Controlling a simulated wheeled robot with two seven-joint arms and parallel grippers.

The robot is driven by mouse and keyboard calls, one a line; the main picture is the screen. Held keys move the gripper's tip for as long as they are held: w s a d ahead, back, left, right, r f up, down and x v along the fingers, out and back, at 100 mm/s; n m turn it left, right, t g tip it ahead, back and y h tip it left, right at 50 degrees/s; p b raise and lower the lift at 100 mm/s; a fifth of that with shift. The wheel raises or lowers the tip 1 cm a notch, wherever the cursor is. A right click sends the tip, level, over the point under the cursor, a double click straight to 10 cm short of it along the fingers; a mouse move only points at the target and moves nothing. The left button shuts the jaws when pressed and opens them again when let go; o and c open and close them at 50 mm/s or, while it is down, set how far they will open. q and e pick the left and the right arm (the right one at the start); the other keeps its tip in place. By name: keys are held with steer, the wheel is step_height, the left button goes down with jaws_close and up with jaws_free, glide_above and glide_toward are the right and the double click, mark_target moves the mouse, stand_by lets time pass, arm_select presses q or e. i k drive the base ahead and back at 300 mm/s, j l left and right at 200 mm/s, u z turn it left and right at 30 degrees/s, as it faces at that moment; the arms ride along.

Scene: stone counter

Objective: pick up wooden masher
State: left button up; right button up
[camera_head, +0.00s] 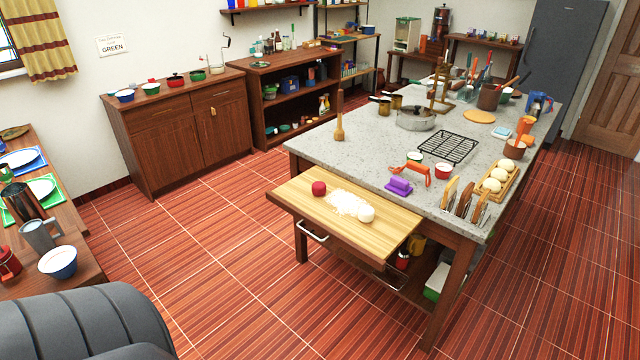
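The wooden masher (339,117) stands upright on the grey stone counter (375,155), near its left end. It is light brown, with a long handle pointing up and a wider head at the bottom. Nothing covers it in this view. Neither of my grippers shows in the head view. A dark grey ribbed part of my own body fills the bottom left corner, far from the masher.
Tiled floor (215,250) is clear on the left.

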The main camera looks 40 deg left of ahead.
mark_target(339, 133)
steer(key=i+j+z, duration=0.2)
steer(key=j, duration=0.45)
steer(key=j+z, duration=0.15)
steer(key=j, duration=0.55)
